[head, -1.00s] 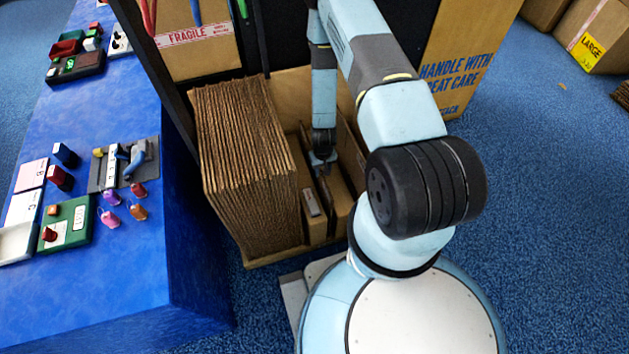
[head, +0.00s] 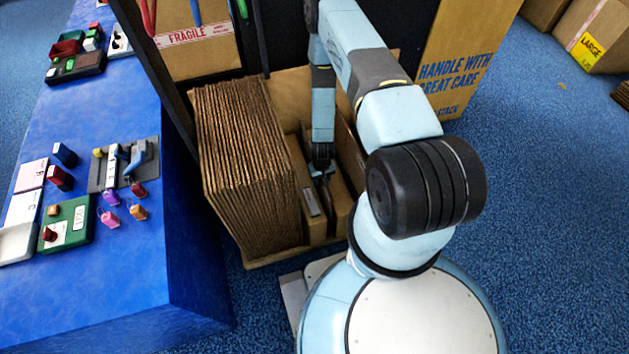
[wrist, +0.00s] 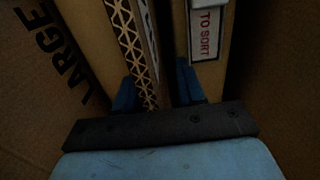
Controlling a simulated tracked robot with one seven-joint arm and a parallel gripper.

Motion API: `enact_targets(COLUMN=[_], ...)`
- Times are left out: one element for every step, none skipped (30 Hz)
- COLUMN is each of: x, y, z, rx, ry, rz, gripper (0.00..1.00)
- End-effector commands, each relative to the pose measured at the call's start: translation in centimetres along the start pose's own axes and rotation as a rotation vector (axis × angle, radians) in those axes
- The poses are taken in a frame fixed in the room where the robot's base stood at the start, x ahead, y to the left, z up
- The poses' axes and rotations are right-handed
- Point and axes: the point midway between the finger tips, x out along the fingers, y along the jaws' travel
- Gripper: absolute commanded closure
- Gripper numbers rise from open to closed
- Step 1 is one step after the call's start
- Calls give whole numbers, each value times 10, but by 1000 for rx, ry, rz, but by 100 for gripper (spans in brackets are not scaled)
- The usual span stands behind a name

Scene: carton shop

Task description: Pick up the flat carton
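The flat carton (wrist: 134,45) stands on edge in the wrist view, its edge showing a zigzag corrugated pattern. My gripper (wrist: 156,90) is open, with one blue finger on each side of the carton. The left finger is close against the carton; a dark gap shows between the carton and the right finger. Whether either finger touches it I cannot tell. In the head view my gripper (head: 321,174) points down into the narrow right part of a cardboard bin (head: 275,257). There the carton is mostly hidden by my gripper and too small to make out clearly.
A wall marked "LARGE" (wrist: 62,60) is at the left. A dense stack of folded cartons (head: 245,165) fills the bin's left part. A blue table (head: 120,250) stands further left.

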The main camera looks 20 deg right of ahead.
Motion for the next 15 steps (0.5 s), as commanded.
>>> enact_targets(x=[0, 0, 0, 0, 0, 0, 0, 0, 0, 0, 0, 0, 0, 0, 0], y=[0, 0, 0, 0, 0, 0, 0, 0, 0, 0, 0, 0, 0, 0, 0], z=[0, 0, 0, 0, 0, 0, 0, 0, 0, 0, 0, 0, 0, 0, 0], rx=[0, 0, 0, 0, 0, 0, 0, -1, -1, -1, -1, -1, -1, -1, -1], ry=[1, 1, 1, 1, 1, 1, 1, 1, 1, 1, 1, 1, 1, 1, 1], rz=[0, 0, 0, 0, 0, 0, 0, 0, 0, 0, 0, 0, 0, 0, 0], gripper=[61, 64, 67, 70, 73, 77, 80, 83, 86, 89, 92, 96, 99, 100, 100])
